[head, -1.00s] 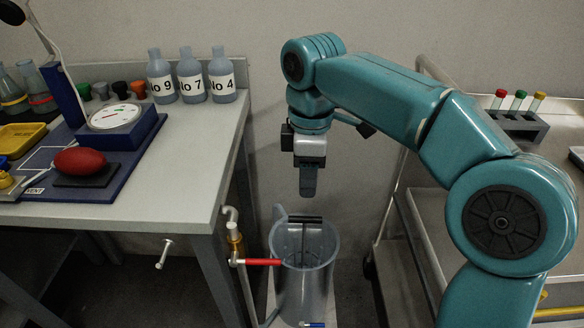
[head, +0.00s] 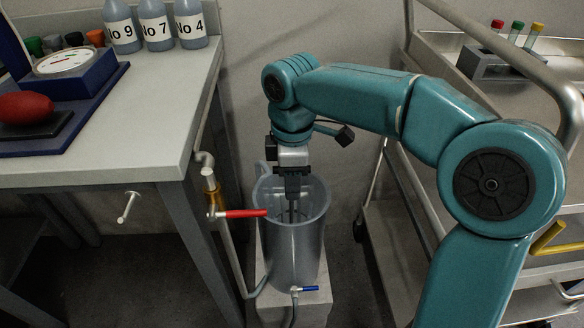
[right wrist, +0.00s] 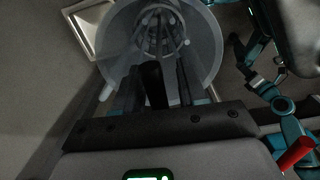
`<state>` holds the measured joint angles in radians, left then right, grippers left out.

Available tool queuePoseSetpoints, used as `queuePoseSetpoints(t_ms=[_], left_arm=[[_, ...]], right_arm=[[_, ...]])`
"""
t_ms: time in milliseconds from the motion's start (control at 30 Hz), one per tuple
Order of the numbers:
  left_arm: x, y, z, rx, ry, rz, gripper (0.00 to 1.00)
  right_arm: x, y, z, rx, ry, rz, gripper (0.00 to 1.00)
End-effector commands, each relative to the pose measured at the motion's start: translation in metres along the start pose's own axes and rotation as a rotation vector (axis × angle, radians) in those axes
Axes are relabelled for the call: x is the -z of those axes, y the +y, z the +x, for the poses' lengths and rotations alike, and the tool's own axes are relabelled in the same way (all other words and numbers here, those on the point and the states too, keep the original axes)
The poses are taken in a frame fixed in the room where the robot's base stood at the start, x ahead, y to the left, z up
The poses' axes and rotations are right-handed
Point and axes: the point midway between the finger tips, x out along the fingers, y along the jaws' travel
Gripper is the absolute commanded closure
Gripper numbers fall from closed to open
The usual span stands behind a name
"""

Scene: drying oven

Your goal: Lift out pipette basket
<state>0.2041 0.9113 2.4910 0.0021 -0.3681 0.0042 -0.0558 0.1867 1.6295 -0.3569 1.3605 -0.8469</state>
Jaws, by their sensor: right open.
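The pipette basket (right wrist: 160,30) stands inside a translucent grey cylinder (head: 292,255). In the right wrist view its ribbed cage shows deep in the cylinder, with a black handle (right wrist: 152,84) rising toward me. My right gripper (head: 292,188) points straight down at the cylinder's mouth. In the right wrist view its open fingers (right wrist: 157,90) stand on either side of the black handle. I cannot tell whether a finger touches it. In the head view the gripper hides the handle's top. My left gripper is not in view.
The cylinder stands on a pale pedestal (head: 318,312). A red-handled valve (head: 240,213) is close at its left and a blue-handled valve (head: 308,289) at its foot. A workbench (head: 150,100) is left; a metal cart (head: 400,205) is right.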

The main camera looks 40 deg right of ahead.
Motion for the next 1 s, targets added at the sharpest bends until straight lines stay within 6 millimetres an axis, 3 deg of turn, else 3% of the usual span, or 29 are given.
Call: queuePoseSetpoints(t_ms=[100,433,567,767,1000], left_arm=[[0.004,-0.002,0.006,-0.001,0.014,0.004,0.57],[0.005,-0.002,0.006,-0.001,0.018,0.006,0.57],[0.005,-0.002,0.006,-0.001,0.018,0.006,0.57],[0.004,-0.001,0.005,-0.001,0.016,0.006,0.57],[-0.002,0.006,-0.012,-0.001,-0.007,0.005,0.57]], right_arm=[[0.001,0.001,0.011,-0.001,0.001,0.000,0.59],[0.002,0.002,0.012,-0.001,0.001,0.000,0.59],[0.002,0.002,0.012,-0.001,0.001,0.000,1.00],[0.002,0.002,0.009,-0.002,0.001,0.000,1.00],[0.001,0.002,-0.009,-0.002,0.001,0.000,1.00]])
